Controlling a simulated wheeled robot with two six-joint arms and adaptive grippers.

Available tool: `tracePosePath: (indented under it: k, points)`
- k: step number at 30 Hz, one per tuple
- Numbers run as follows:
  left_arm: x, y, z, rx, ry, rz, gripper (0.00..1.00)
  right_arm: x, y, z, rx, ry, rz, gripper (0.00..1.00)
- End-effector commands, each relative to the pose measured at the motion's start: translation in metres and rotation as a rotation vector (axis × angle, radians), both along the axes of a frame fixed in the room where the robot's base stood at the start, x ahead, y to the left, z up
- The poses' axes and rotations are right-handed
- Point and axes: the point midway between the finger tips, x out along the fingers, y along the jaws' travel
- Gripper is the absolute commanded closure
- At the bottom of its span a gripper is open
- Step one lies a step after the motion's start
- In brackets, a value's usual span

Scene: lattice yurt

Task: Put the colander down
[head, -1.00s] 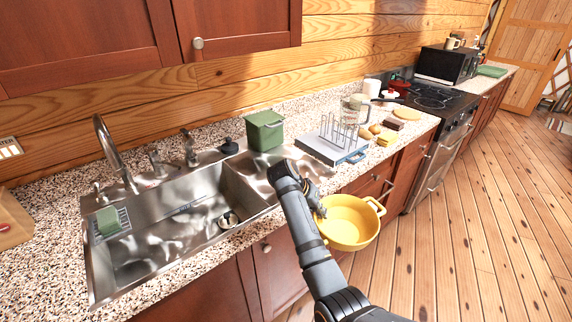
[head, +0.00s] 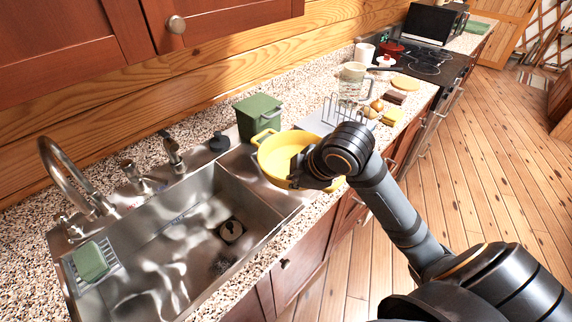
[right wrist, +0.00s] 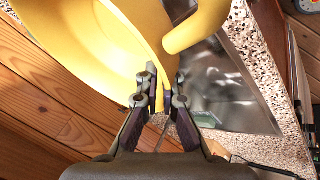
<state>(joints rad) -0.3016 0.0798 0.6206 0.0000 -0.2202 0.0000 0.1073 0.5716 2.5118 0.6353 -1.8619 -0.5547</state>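The yellow colander (head: 275,147) is a round two-handled bowl at the right end of the sink, in front of the green bin. It looks upright over the drainboard and counter edge; I cannot tell whether it touches the surface. My right gripper (head: 303,175) is at its near right side. In the right wrist view the gripper's fingers (right wrist: 164,90) are closed on the colander's wall (right wrist: 120,50), beside a handle (right wrist: 198,25). My left gripper is not in view.
The steel sink (head: 180,245) lies left of the colander, with a green sponge (head: 90,262) on a rack. A green bin (head: 259,116) stands behind. A dish rack (head: 335,108), glass jug (head: 352,80) and food items crowd the counter to the right.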

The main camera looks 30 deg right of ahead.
Motion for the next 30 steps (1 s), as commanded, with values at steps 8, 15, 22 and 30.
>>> tracePosePath:
  k: [8,15,22,30]
  points:
    - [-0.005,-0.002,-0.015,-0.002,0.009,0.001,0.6,0.044,-0.028,-0.021,0.003,0.003,-0.008,1.0]
    - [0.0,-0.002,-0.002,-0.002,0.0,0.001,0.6,0.094,-0.057,-0.062,0.006,0.003,-0.007,1.0]
    - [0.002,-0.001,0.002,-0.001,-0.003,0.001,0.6,0.115,-0.069,-0.091,0.005,-0.003,-0.005,1.0]
    - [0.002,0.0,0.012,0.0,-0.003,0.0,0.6,0.12,-0.072,-0.11,0.005,0.002,-0.005,1.0]
